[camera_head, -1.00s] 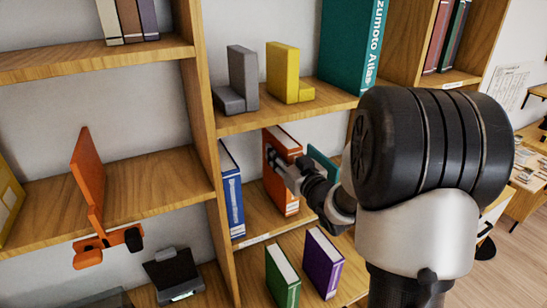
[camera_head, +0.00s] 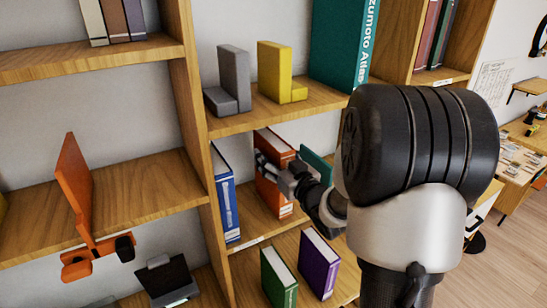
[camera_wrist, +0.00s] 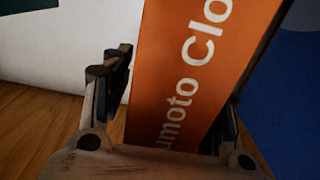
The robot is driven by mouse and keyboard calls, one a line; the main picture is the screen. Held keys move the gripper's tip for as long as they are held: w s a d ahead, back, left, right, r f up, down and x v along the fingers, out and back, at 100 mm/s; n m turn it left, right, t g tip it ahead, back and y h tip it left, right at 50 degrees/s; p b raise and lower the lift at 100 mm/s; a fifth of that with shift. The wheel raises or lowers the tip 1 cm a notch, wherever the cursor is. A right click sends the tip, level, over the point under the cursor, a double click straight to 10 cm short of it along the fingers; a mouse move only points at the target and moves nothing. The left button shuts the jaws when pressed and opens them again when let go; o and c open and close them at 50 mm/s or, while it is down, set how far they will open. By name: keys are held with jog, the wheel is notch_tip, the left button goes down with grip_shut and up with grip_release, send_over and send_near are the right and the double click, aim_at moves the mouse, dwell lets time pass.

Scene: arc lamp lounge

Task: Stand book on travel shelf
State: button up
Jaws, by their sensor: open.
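An orange book (camera_head: 270,188) with white lettering on its spine stands upright on the middle shelf (camera_head: 262,224) of the right-hand bookcase bay. My gripper (camera_head: 270,167) is at this book and partly covers it. In the wrist view, the orange spine (camera_wrist: 185,70) lies between the two open fingers of my gripper (camera_wrist: 178,100), one on each side. I cannot tell whether either finger touches the book. No lettering that names a travel shelf is readable.
A blue book (camera_head: 226,200) stands left of the orange one; a teal item (camera_head: 316,163) is to its right. Green (camera_head: 278,278) and purple (camera_head: 318,265) books stand below. Grey (camera_head: 230,80) and yellow (camera_head: 278,75) bookends and a teal atlas (camera_head: 338,45) are above. An upright divider (camera_head: 195,130) separates the bays.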

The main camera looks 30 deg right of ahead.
jog(key=shift+r, duration=0.15)
jog(key=shift+s+d, duration=0.1)
jog(key=shift+s, duration=0.1)
jog(key=s+b, duration=0.5)
jog(key=s, duration=0.6)
jog(key=shift+s, duration=0.3)
jog(key=shift+d, duration=0.15)
